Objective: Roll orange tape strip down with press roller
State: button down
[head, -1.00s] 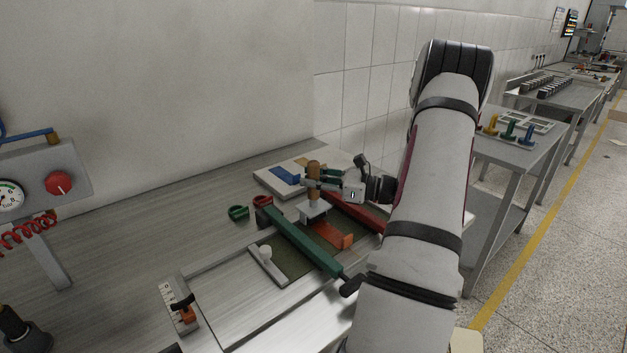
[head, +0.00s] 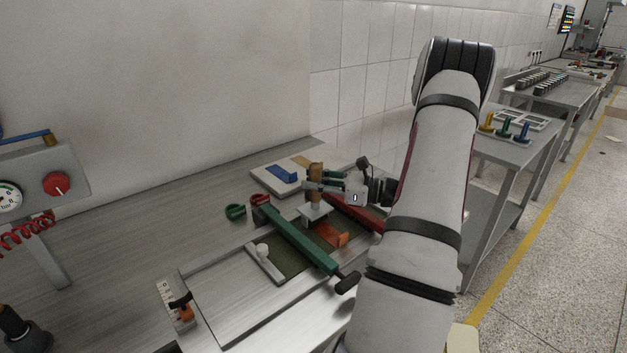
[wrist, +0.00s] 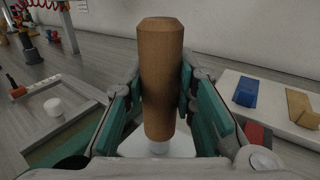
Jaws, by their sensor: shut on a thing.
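My gripper (head: 318,181) is shut on the brown wooden handle of the press roller (head: 316,205), which stands upright. In the wrist view the handle (wrist: 160,80) fills the middle between my green-padded fingers. The roller's pale block is over the left end of the orange tape strip (head: 333,236), beside the green bar; I cannot tell whether it touches the strip. The strip lies on a dark green surface between the green bar (head: 302,241) and the red bar (head: 352,212). Its right end looks raised. The block hides part of the strip.
A pale board with a blue piece (head: 284,174) lies behind. Green (head: 235,211) and red rings lie to the left. A frame with a white knob (head: 262,250) is in front. A gauge panel with a red knob (head: 57,185) stands at far left.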

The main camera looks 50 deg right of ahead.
jog(key=shift+s+a+p, duration=0.25)
jog(key=shift+s+p, duration=0.2)
jog(key=shift+s, duration=0.65)
jog(key=shift+s+a+p, duration=0.15)
jog(key=shift+s+p, duration=0.2)
jog(key=shift+s, duration=0.35)
notch_tip(320, 180, up, 7)
jog(key=p, duration=0.4)
dwell(0.4)
jog(key=shift+s, duration=0.1)
dwell(0.3)
